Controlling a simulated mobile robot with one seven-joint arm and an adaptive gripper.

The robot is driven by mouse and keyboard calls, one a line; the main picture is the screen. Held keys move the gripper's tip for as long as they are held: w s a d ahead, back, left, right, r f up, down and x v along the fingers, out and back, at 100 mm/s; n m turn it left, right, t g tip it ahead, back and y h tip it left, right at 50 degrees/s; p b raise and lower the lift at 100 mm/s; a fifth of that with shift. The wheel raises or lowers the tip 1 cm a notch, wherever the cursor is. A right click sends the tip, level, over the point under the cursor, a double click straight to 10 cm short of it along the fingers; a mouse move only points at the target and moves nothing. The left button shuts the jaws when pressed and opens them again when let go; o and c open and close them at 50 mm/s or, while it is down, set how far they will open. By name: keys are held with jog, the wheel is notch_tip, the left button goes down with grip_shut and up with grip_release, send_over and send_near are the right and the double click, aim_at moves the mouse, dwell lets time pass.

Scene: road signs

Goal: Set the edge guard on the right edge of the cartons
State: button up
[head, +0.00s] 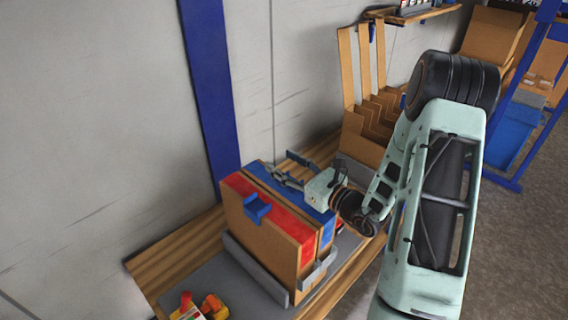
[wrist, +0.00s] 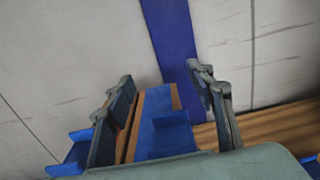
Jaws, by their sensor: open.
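The brown cartons (head: 272,233) stand side by side on the bench, with red and blue bands across their tops. One blue edge guard (head: 257,208) sits on their left top edge; it also shows in the wrist view (wrist: 72,155). Another blue guard (wrist: 172,133) lies between my fingers, at the right edge of the cartons. I cannot tell whether it rests flush there. My gripper (head: 285,168) is open above the cartons' far right side. In the wrist view its fingers (wrist: 165,110) stand apart on both sides of the blue band, with gaps. My wrist hides part of the right edge.
A grey holder (head: 258,270) surrounds the cartons' base on the wooden bench (head: 165,265). Red and yellow items (head: 200,307) lie at the near left. A slotted brown rack (head: 370,125) stands behind on the right. A blue post (head: 210,90) rises at the wall.

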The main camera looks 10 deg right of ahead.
jog(key=b+v, duration=0.2)
jog(key=v, duration=1)
jog(key=shift+r, duration=0.15)
